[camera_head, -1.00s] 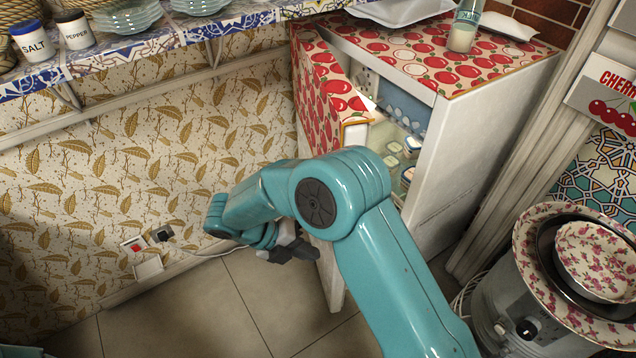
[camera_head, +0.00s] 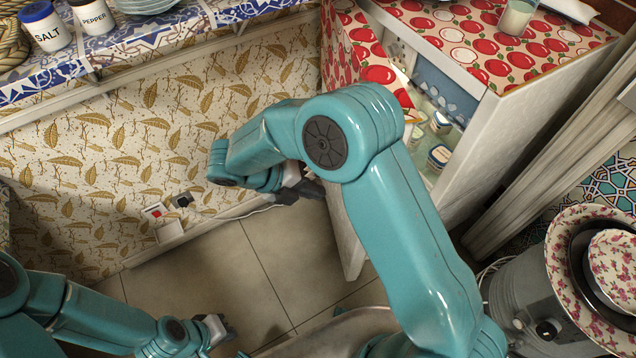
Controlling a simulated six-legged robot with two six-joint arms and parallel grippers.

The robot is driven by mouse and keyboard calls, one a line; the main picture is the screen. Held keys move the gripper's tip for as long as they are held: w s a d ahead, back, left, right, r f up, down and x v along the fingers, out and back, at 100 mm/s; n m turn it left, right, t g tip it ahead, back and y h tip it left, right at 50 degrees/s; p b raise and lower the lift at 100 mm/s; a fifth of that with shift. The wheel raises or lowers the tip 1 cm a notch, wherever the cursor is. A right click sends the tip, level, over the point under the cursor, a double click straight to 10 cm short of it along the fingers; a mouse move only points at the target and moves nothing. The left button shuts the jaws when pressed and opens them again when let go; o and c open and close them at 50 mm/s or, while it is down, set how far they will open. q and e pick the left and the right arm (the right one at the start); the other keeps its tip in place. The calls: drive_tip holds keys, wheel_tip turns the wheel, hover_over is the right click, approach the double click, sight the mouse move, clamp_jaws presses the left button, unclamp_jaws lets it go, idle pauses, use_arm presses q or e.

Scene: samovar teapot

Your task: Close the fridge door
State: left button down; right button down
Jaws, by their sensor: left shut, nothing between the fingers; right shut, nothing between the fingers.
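The fridge (camera_head: 520,110) stands at the upper right, with a red apple-patterned top and a pale side. Its door (camera_head: 352,47) is ajar and swung out to the left, with a red patterned face and a pale lower edge. Jars (camera_head: 440,155) show in the gap. My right gripper (camera_head: 308,190) is shut and empty, just left of the door's lower part. I cannot tell whether it touches the door. My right arm hides much of the door. My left gripper (camera_head: 222,329) is shut and empty, low over the floor, well away from the door.
A tiled shelf (camera_head: 130,45) with salt (camera_head: 45,27) and pepper (camera_head: 92,14) jars runs along the wall. A glass of milk (camera_head: 516,16) stands on the fridge. A floral bowl (camera_head: 612,265) is at the right. The tiled floor (camera_head: 265,255) is clear left of the door.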

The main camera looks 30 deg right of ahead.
drive_tip(key=s+d+f, duration=0.2)
drive_tip(key=d+f, duration=0.2)
drive_tip(key=d, duration=0.5)
drive_tip(key=shift+s+f, duration=0.3)
drive_tip(key=shift+f, duration=0.1)
